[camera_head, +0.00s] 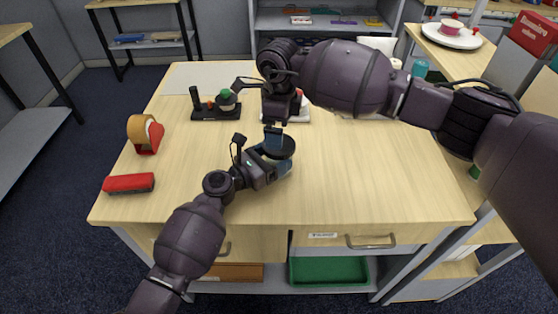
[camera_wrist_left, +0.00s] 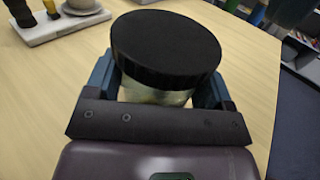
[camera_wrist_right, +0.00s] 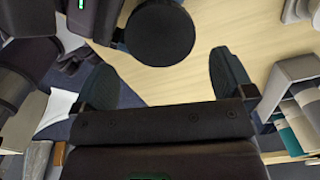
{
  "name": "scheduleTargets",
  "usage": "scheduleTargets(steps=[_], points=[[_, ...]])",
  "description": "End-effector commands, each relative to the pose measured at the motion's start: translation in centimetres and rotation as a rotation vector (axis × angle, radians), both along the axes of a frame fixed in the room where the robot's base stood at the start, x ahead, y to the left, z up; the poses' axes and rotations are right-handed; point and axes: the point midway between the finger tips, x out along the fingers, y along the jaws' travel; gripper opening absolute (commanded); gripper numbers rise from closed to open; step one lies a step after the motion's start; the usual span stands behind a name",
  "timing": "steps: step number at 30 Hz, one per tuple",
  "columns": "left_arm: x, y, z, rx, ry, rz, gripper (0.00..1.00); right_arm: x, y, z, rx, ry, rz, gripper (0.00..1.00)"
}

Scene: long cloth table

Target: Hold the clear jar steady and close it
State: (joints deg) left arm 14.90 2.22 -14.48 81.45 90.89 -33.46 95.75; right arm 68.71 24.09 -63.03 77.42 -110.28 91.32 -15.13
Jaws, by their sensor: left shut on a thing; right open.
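The clear jar (camera_wrist_left: 155,97) stands on the wooden table, with its round black lid (camera_wrist_left: 166,48) on its mouth. The lid looks slightly tilted in the left wrist view; I cannot tell whether it is screwed down. My left gripper (camera_head: 270,164) is shut around the jar's body, one finger on each side below the lid. My right gripper (camera_head: 274,140) is open and empty, close to the lid from the far side. In the right wrist view the lid (camera_wrist_right: 160,33) lies ahead of the spread fingers. Much of the jar is hidden by the left fingers.
A tape dispenser (camera_head: 145,133) and a red block-like object (camera_head: 129,183) lie at the table's left. A black stand with a green-topped item (camera_head: 226,100) and a white tray (camera_head: 303,116) are behind the jar. The table's front and right are clear.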

Motion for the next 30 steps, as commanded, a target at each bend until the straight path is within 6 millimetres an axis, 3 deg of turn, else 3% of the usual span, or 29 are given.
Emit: scheduleTargets(steps=[5, 13, 21, 30], points=[[0.0, 0.0, 0.0, 0.000, 0.000, 0.000, 0.10, 0.5, 0.1, 1.6, 0.009, -0.017, 0.044, 1.00], [0.0, 0.0, 0.0, 0.000, 0.000, 0.000, 0.10, 0.4, 0.2, 3.0, 0.008, -0.018, 0.393, 1.00], [0.0, 0.0, 0.0, 0.000, 0.000, 0.000, 0.10, 0.1, 0.1, 3.5, 0.003, -0.007, 0.762, 1.00], [0.0, 0.0, 0.0, 0.000, 0.000, 0.000, 0.10, 0.0, 0.0, 3.5, 0.000, 0.001, 0.981, 1.00]])
